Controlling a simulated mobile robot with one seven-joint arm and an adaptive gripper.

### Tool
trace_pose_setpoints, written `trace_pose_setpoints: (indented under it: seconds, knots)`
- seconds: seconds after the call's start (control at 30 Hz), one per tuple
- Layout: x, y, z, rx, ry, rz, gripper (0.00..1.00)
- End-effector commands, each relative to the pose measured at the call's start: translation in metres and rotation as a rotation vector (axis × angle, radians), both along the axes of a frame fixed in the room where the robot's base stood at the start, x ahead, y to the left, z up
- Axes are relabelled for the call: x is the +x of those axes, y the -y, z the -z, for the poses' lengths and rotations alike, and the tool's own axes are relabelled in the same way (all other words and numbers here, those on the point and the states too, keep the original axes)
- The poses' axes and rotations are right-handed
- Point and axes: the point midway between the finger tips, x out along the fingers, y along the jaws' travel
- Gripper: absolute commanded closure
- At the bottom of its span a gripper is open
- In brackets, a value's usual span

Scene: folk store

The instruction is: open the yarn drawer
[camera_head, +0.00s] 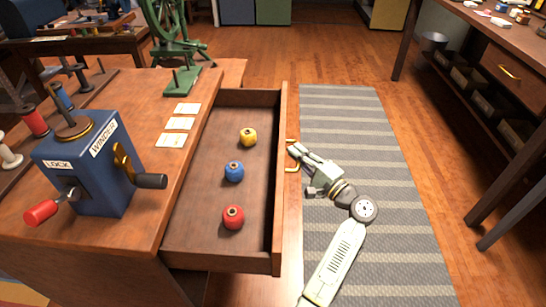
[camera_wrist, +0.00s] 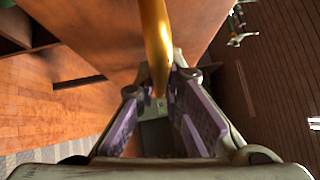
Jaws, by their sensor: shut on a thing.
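The yarn drawer (camera_head: 278,200) is pulled out from the wooden bench in the head view. Yellow (camera_head: 248,137), blue (camera_head: 234,171) and red (camera_head: 233,217) yarn balls sit apart on its floor. My gripper (camera_head: 294,153) is at the outer side of the drawer front and shut on its brass handle (camera_head: 292,169). In the wrist view, the handle (camera_wrist: 155,45) runs between the fingers of my gripper (camera_wrist: 158,85). The drawer front (camera_wrist: 85,40) is close behind it. The fingertips are small and partly hidden in the head view.
A blue winder (camera_head: 95,165) with crank knobs stands on the bench (camera_head: 130,235), near three paper cards (camera_head: 179,124). A striped rug (camera_head: 375,150) lies right of the drawer. Another table (camera_head: 500,50) with shelves stands at the right. The floor beyond the rug is clear.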

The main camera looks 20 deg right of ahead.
Motion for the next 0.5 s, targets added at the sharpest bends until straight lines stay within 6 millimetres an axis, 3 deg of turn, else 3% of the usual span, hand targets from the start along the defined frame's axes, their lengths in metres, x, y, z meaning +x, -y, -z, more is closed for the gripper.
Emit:
trace_pose_setpoints:
  seconds: [0.2,0.5]
  knots:
    - [-0.01,0.031,0.002,0.002,-0.003,-0.001,1.0]
    - [-0.015,0.045,0.002,0.002,-0.004,-0.002,1.0]
